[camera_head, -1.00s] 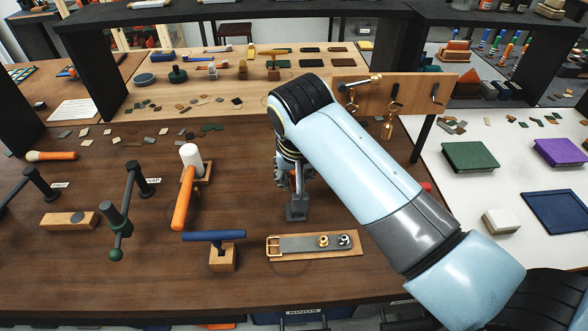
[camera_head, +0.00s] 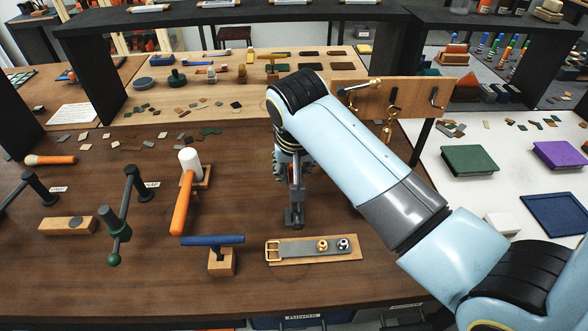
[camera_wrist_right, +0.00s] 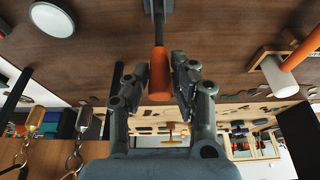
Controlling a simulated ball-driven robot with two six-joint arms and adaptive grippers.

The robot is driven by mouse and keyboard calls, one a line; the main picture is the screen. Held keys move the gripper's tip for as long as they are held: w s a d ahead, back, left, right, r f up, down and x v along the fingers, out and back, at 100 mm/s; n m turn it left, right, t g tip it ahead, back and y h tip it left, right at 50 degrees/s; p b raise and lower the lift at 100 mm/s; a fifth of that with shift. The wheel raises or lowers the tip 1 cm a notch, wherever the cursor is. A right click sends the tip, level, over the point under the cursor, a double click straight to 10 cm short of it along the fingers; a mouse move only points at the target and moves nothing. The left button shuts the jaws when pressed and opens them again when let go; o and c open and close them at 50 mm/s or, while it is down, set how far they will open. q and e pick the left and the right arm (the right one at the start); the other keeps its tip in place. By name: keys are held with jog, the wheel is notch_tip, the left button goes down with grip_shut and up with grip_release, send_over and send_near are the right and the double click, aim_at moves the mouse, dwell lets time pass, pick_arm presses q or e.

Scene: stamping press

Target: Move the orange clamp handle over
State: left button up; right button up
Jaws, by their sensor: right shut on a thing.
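The orange clamp handle (camera_wrist_right: 159,78) shows in the right wrist view, with a dark rod running from its end to the grey clamp (camera_wrist_right: 158,8) at the top edge. My right gripper (camera_wrist_right: 173,74) has a finger on each side of the handle and is shut on it. In the head view, my right gripper (camera_head: 293,168) is just behind the grey clamp base (camera_head: 295,214), partly covered by my own arm. The orange handle cannot be made out clearly there. My left gripper is not in view.
A mallet with an orange handle (camera_head: 182,203) lies left of the clamp. A blue T-handle on a wood block (camera_head: 221,262) and a strap board with a buckle (camera_head: 318,258) are in front. A hook board (camera_head: 385,95) stands behind right.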

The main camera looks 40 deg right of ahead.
jog(key=shift+w+d+f+b, duration=0.15)
jog(key=shift+w+d, duration=0.1)
jog(key=shift+w, duration=0.15)
jog(key=shift+w+d+b, duration=0.15)
jog(key=shift+w+d, duration=0.1)
jog(key=shift+w, duration=0.15)
jog(key=shift+w+d+f, duration=0.1)
jog(key=shift+w+d, duration=0.1)
jog(key=shift+w, duration=0.15)
jog(key=shift+w+f, duration=0.1)
jog(key=shift+w+d+f+b, duration=0.4)
jog(key=shift+w+f+b, duration=0.05)
jog(key=shift+w+b, duration=0.15)
jog(key=shift+w+d+f, duration=0.2)
jog(key=shift+w, duration=0.1)
